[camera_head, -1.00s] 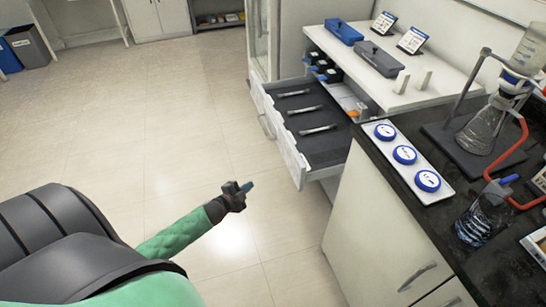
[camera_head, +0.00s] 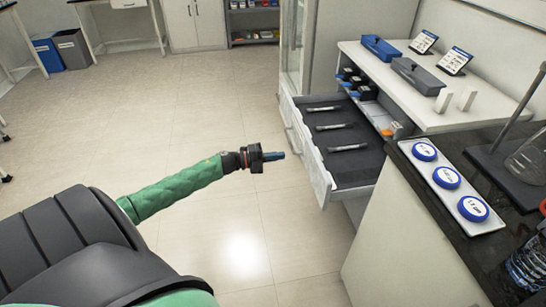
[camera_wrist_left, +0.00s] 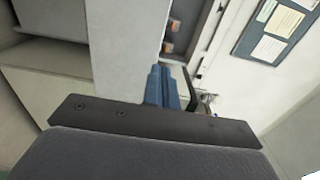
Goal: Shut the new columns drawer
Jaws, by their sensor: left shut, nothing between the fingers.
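The open drawer (camera_head: 313,160) sticks out to the left from the white-topped cabinet. It has a white front with a handle and a dark liner. Several metal columns, one of them the middle column (camera_head: 334,127), lie across the liner, apart from each other. My left gripper (camera_head: 277,156) is in front of the drawer front, to its left in the head view, with a gap between. Its blue fingers are together and empty; they also show in the left wrist view (camera_wrist_left: 162,88). My right gripper is not in view.
A white tray (camera_head: 472,226) with three blue-capped round containers sits on the dark counter at the right. A blue box (camera_head: 381,49) and a grey box (camera_head: 418,76) stand on the cabinet top. The floor left of the drawer is clear.

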